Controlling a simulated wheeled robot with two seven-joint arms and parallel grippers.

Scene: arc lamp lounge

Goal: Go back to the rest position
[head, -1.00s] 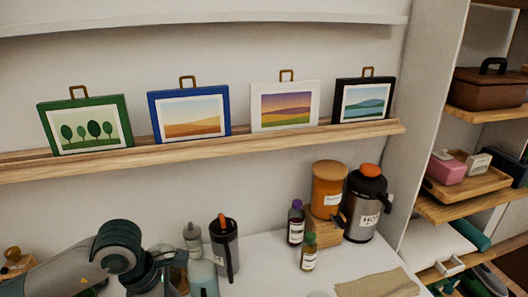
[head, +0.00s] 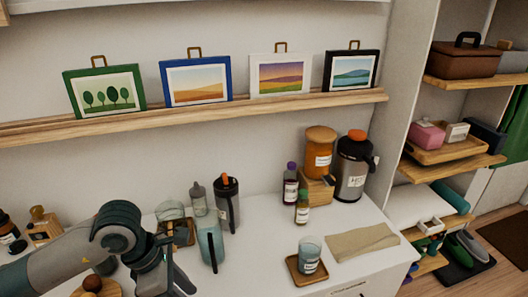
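My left arm comes in from the lower left of the head view, over the left part of the white counter (head: 258,256). Its gripper (head: 172,284) points down at the bottom edge of the picture. The fingers are partly cut off and dark, so their opening is unclear. No held thing shows at it. My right gripper is not in view.
A glass (head: 309,255) sits on a wooden coaster. A beige cloth (head: 362,242) lies at right.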

